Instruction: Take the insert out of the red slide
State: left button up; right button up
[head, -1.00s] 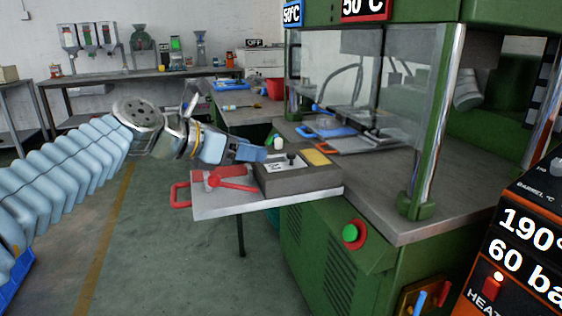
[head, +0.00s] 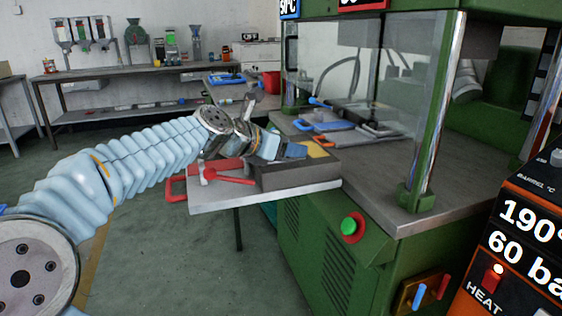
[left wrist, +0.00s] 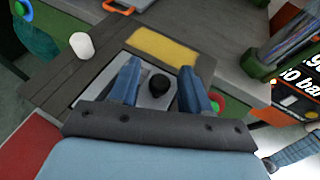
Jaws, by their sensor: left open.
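The red slide (head: 180,187) is a tray with a red handle at its left, standing out from the green machine. On it lies a dark grey block, the mould (head: 290,177). In the left wrist view a light metal plate (left wrist: 147,100) is set in the mould (left wrist: 60,75), with a black round knob (left wrist: 158,84), likely the insert, standing up from it. My left gripper (head: 295,150) is over the mould. In the left wrist view its blue fingers (left wrist: 158,90) are apart, one on each side of the knob, with gaps visible.
A yellow patch (left wrist: 162,50) lies on the mould behind the plate, and a white cylinder (left wrist: 82,45) stands at its left. A red lever (head: 230,178) lies on the tray. The machine's glass guard and chrome post (head: 438,110) stand to the right.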

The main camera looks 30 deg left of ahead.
pick_arm(q)
grip_shut()
dwell(0.5)
